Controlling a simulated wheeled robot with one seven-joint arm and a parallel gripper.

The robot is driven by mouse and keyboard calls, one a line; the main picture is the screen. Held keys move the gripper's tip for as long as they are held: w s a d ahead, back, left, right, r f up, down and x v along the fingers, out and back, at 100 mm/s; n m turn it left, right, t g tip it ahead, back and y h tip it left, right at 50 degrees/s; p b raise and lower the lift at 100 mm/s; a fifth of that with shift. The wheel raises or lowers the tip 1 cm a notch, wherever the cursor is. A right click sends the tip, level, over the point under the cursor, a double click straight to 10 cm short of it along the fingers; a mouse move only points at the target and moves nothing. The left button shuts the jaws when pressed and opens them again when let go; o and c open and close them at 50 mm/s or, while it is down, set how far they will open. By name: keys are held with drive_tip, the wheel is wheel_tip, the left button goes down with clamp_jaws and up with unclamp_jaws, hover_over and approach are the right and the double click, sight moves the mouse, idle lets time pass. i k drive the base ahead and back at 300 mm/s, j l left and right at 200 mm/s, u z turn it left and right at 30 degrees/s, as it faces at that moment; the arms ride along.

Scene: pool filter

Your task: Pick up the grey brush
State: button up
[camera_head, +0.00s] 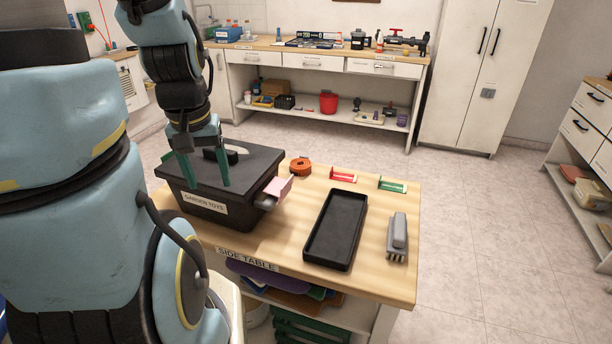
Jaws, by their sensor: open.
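The grey brush (398,236) lies on the right part of the wooden side table (290,251), with its bristles toward the table's front edge. My gripper (208,184) is open, with green fingers pointing down. It is above or at the lid of the black box labelled "GARDEN TOYS" (206,209), well to the left of the brush. A dark handle-like part shows on the lid by the fingers; I cannot tell whether the fingers touch it.
A black tray (314,260) lies between the box and the brush. A pink item (278,189), an orange tape measure (300,167), a red holder (343,175) and a green holder (392,186) lie near the box and back edge. The floor right of the table is clear.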

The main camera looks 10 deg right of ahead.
sight(397, 238)
drive_tip(key=k+l+u, duration=0.2)
drive_tip(key=l, duration=0.3)
drive_tip(key=k+l+u, duration=0.15)
drive_tip(key=k+l, duration=0.3)
